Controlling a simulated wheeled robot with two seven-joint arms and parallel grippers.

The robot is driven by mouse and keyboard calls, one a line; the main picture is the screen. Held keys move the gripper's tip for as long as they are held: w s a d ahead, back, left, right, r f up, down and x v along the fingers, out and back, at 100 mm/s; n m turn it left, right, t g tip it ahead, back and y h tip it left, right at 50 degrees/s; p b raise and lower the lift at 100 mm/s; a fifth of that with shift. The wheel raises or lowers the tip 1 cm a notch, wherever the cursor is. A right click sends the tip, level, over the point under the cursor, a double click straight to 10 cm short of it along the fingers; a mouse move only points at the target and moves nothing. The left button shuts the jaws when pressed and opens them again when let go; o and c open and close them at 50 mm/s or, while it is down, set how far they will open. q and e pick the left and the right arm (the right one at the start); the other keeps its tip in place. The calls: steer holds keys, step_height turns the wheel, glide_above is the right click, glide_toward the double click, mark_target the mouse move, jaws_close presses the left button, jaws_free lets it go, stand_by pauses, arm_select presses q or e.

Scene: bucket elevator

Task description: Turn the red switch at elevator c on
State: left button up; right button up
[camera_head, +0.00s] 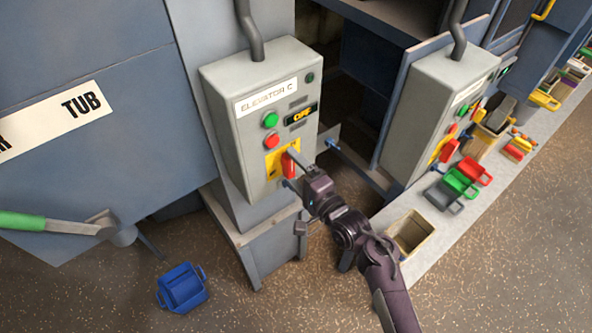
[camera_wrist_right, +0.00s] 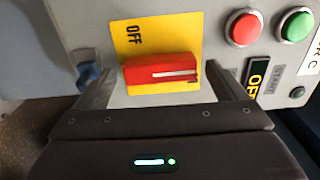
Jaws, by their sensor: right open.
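The elevator C control box (camera_head: 225,91) is grey and carries a label reading ELEVATOR C. Its red switch (camera_head: 289,166) sits on a yellow plate (camera_head: 271,174) low on the front. In the right wrist view the red switch (camera_wrist_right: 160,71) lies between the two fingers, beside the word OFF on the yellow plate (camera_wrist_right: 128,30). My right gripper (camera_head: 296,163) is open, with its fingers around the switch; I cannot tell whether they touch it. A display on the box (camera_head: 300,115) reads OFF. My left gripper is out of view.
A green button (camera_head: 270,120) and a red button (camera_head: 271,141) sit above the switch. A second control box (camera_head: 420,105) stands to the right. A ledge at right holds bins, including a tan one (camera_head: 410,232). A blue bucket (camera_head: 182,288) stands on the floor.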

steer(key=shift+s+d+f, duration=0.15)
steer(key=shift+s+d, duration=0.05)
steer(key=shift+s, duration=0.1)
steer(key=b+v, duration=0.2)
steer(key=v, duration=0.5)
steer(key=s+d+f+n+g+h+b, duration=0.1)
steer(key=s+f+n+g+h+b, duration=0.15)
steer(key=f, duration=0.95)
steer(key=s+d+f+n+g+h+b, duration=0.1)
steer(key=s+d+f, duration=0.15)
steer(key=f, duration=0.85)
steer(key=s+d+f+n+g+h+b, duration=0.15)
steer(key=s+f, duration=0.25)
steer(key=f, duration=0.8)
steer(key=s+d+f+n+g+h+b, duration=0.1)
steer(key=s+d+f+n+g+h, duration=0.1)
steer(key=s+f, duration=0.6)
steer(key=s+d+f+n+g+h+b, duration=0.1)
steer(key=s+d+f+n+g+b, duration=0.1)
steer(key=s+d+f, duration=0.4)
steer(key=s+d+f+n+g+h+b, duration=0.1)
steer(key=s+d+f+n+g, duration=0.3)
steer(key=s+f, duration=0.6)
steer(key=s+h, duration=0.1)
steer(key=s, duration=0.3)
steer(key=shift+s+d+f+n+g+h+b, duration=0.15)
steer(key=shift+d+f+n+g+h+b, duration=0.1)
steer(key=shift+d+n+g+h+b, duration=0.1)
